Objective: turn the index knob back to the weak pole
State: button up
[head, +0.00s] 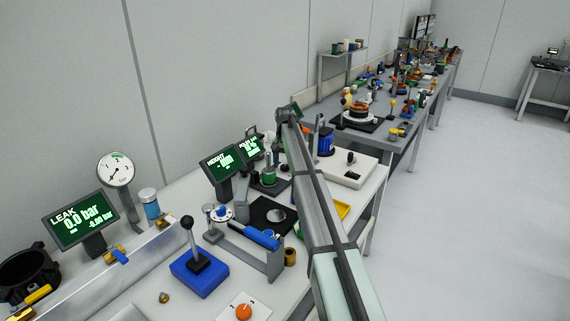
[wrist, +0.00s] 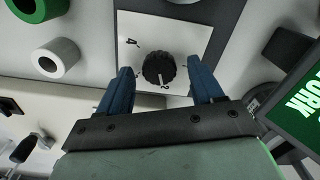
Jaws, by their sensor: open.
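The black index knob (wrist: 159,68) sits on a white square plate (wrist: 135,25) in the wrist view. The plate carries dark marks, one like a 4 at its upper left and one like a 2 just below the knob. A pale mark shows on the knob's lower edge, toward the 2. My gripper (wrist: 160,63) is open, with one blue finger on each side of the knob and a gap to it on both sides. Nothing is held. In the head view my arm runs away to the back of the bench, and I cannot make out the fingers or this knob.
A green ring (wrist: 32,10) and a white ring (wrist: 57,58) lie left of the plate. A dark block (wrist: 287,50) and a green-lit display (wrist: 302,105) stand at the right. In the head view, an orange knob (head: 243,311) and a blue-based lever (head: 199,273) are at the near bench.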

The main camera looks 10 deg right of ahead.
aim_at(285, 166)
jog(key=shift+r, duration=0.1)
notch_tip(285, 166, up, 14)
jog(key=shift+f, duration=0.2)
dwell(0.5)
dwell(0.4)
